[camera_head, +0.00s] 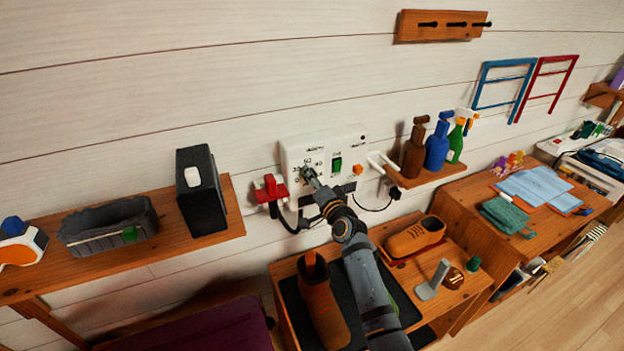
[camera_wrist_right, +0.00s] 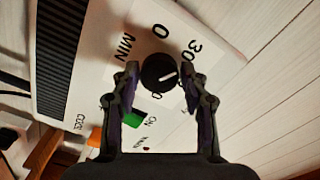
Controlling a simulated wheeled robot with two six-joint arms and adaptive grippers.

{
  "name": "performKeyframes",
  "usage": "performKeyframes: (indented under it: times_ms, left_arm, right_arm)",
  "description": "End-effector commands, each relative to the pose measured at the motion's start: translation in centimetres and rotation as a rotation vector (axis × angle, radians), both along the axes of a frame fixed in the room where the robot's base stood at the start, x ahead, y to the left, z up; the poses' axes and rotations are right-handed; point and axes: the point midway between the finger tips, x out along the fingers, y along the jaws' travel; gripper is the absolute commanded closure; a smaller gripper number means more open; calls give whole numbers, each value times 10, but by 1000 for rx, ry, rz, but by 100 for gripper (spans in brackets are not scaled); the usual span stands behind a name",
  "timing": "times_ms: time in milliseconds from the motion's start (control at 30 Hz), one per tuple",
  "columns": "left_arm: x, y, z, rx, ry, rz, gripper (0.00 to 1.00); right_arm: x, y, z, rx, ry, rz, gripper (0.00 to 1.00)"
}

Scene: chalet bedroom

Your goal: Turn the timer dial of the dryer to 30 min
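The dryer (camera_head: 325,150) is a white wall box with a dial, a green switch (camera_head: 337,165) and an orange button (camera_head: 358,170). In the right wrist view its round black timer dial (camera_wrist_right: 158,74) has a white line pointing roughly right. The print "30" shows at upper right of it, "0" above, "MIN" at upper left; another number below is partly hidden. My right gripper (camera_wrist_right: 160,75) is open, one finger on each side of the dial; I cannot tell whether they touch it. In the head view this gripper (camera_head: 311,180) covers part of the dial area. My left gripper is not in view.
A red-handled item (camera_head: 270,189) and cables hang beside the dryer. A shelf with bottles (camera_head: 437,145) is to its right. Below, a boot (camera_head: 322,305) and a shoe (camera_head: 414,238) stand on a wooden bench. A black box (camera_head: 203,205) stands on the left shelf.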

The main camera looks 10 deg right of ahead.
Motion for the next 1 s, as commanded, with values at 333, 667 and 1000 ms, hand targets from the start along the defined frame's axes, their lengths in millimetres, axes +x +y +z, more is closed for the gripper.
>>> performKeyframes:
  times_ms: [333, 667, 1000]
  left_arm:
    - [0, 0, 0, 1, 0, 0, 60]
    - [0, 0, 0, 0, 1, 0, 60]
    - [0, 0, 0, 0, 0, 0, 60]
  right_arm:
    - [0, 0, -1, 0, 1, 0, 38]
    - [-52, -10, -2, -2, 3, -1, 38]
    - [-113, -22, -1, -1, 2, 0, 38]
